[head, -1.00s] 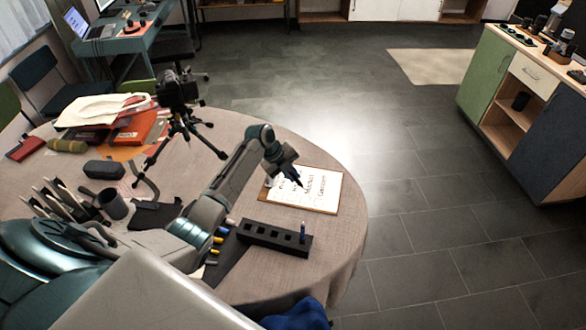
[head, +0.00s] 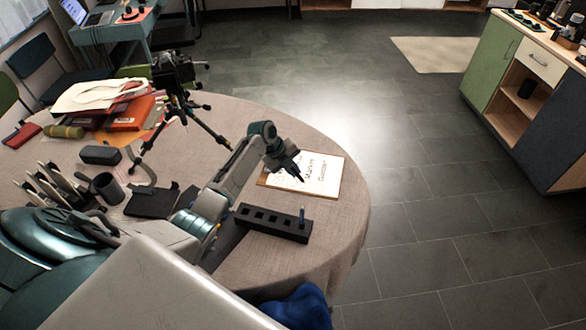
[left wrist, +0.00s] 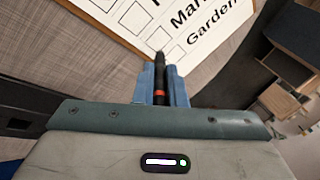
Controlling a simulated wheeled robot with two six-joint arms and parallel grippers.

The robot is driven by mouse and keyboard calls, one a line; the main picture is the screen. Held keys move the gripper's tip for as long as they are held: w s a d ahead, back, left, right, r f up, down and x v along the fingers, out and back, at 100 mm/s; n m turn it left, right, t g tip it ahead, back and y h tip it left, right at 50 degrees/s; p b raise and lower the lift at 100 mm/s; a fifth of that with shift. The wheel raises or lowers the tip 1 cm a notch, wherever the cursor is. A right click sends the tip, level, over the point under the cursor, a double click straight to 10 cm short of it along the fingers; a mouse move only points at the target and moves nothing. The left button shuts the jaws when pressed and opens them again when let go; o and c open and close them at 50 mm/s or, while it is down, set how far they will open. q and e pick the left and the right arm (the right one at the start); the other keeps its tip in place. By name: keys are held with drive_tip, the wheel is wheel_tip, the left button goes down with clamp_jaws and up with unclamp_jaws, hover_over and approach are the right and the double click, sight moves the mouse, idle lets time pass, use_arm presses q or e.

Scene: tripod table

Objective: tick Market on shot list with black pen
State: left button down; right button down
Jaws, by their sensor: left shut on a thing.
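The shot list (head: 326,171) is a white sheet on a brown board on the round table. In the left wrist view the list (left wrist: 120,12) shows large words, "Mar…" cut off by the frame edge and "Garden…", with empty boxes beside them. My left gripper (head: 297,176) is over the list's left part in the head view. It is shut on the black pen (left wrist: 159,70), which has an orange-red band. The pen points toward the list near the lower boxes; I cannot tell whether its tip touches the paper. My right gripper is not in view.
A camera on a tripod (head: 176,82), a grey cup (head: 107,187), a dark case (head: 100,155) and folders (head: 125,117) are farther left. The table's right edge is bare.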

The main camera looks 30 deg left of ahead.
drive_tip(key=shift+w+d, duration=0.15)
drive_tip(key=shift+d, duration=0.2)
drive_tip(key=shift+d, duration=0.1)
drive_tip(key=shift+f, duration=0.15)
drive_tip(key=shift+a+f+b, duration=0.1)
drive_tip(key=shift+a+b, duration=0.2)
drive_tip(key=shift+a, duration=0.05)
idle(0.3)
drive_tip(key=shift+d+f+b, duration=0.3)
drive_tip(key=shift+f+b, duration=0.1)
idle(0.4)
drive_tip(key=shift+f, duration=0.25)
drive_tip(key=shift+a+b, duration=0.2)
drive_tip(key=shift+b, duration=0.1)
idle(0.4)
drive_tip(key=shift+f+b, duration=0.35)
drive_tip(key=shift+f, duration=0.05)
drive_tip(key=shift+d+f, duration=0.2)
idle(0.4)
